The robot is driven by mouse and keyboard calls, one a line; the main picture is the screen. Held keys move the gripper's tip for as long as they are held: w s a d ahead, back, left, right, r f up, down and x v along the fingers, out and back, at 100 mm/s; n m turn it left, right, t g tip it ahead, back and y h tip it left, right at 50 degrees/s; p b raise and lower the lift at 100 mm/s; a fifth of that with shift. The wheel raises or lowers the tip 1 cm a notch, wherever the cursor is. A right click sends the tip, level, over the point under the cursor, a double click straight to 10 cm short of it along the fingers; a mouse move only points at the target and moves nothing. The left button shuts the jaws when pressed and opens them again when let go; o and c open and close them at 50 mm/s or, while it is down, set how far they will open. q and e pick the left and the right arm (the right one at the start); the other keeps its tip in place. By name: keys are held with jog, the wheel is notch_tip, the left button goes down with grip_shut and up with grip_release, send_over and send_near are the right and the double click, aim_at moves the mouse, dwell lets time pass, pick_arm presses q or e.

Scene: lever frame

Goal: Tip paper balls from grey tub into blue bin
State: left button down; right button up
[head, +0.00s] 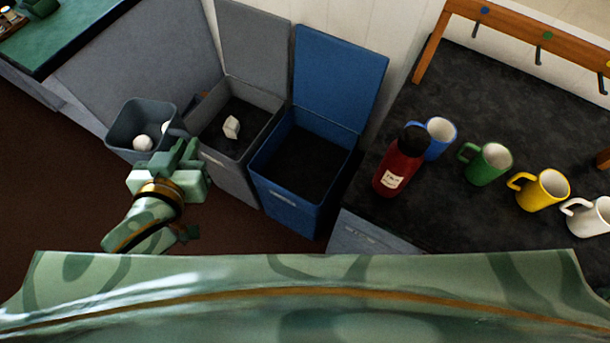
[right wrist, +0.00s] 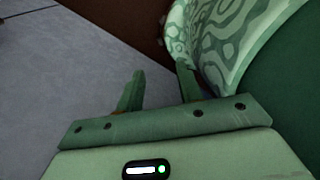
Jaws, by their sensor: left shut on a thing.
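The grey tub (head: 122,126) is at the left in the head view, held roughly upright, with white paper balls (head: 143,143) inside. My left gripper (head: 178,160) is shut on the grey tub at its near right side; its fingers hide part of the rim. The blue bin (head: 283,192) stands to the right with its lid raised, and its inside looks dark and empty. A grey bin stands between the tub and the blue bin. My right gripper (right wrist: 158,88) shows in the right wrist view with its two fingers apart and nothing between them.
The grey bin (head: 246,178) has its lid up and a crumpled white piece (head: 232,127) inside. A dark counter (head: 440,205) at the right holds a red bottle (head: 397,165) and several mugs (head: 487,165). A green-topped table (head: 65,35) is at the upper left.

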jog(key=shift+s+d, duration=0.25)
jog(key=shift+d, duration=0.15)
